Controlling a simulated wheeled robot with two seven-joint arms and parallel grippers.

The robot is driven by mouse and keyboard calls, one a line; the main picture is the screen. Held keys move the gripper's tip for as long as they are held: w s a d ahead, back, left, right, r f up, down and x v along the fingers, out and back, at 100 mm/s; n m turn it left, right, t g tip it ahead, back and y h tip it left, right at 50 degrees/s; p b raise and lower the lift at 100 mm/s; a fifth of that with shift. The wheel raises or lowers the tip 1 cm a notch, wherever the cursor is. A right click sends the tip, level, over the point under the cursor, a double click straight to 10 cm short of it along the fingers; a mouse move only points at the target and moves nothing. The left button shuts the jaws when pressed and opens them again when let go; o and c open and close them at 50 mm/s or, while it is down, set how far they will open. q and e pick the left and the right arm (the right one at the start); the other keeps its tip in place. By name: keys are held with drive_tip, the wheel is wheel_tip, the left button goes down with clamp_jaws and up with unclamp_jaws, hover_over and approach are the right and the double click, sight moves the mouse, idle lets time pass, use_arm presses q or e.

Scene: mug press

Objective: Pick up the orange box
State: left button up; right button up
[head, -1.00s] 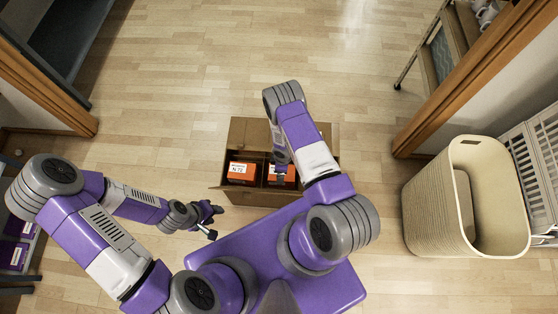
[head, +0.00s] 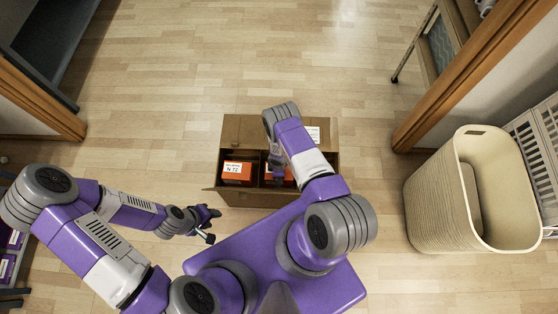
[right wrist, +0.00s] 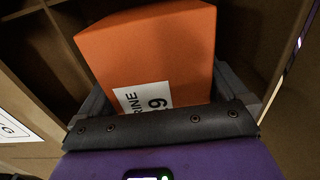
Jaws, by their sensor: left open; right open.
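An open brown cardboard carton (head: 240,131) stands on the floor in front of me, split into compartments. One orange box (head: 238,175), with a white label reading N 72, sits in its left compartment. Another orange box (right wrist: 150,55), with a white label, fills the middle of the right wrist view; in the head view my right arm partly hides it. My right gripper (head: 277,176) reaches down into the carton's right compartment. Its dark fingers are open, one on each side of this box; contact is unclear. My left gripper (head: 209,224) is open and empty, left of the carton.
A tall cream basket (head: 430,200) stands at the right, beside a white slatted rack (head: 535,140). Wooden door frames (head: 470,75) stand at both sides. The floor beyond the carton is clear. A dark shelf (head: 50,45) is at the upper left.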

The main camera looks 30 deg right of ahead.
drive_tip(key=shift+f, duration=0.9)
drive_tip(key=shift+c, duration=0.3)
drive_tip(key=shift+r, duration=0.1)
drive_tip(key=c, duration=0.8)
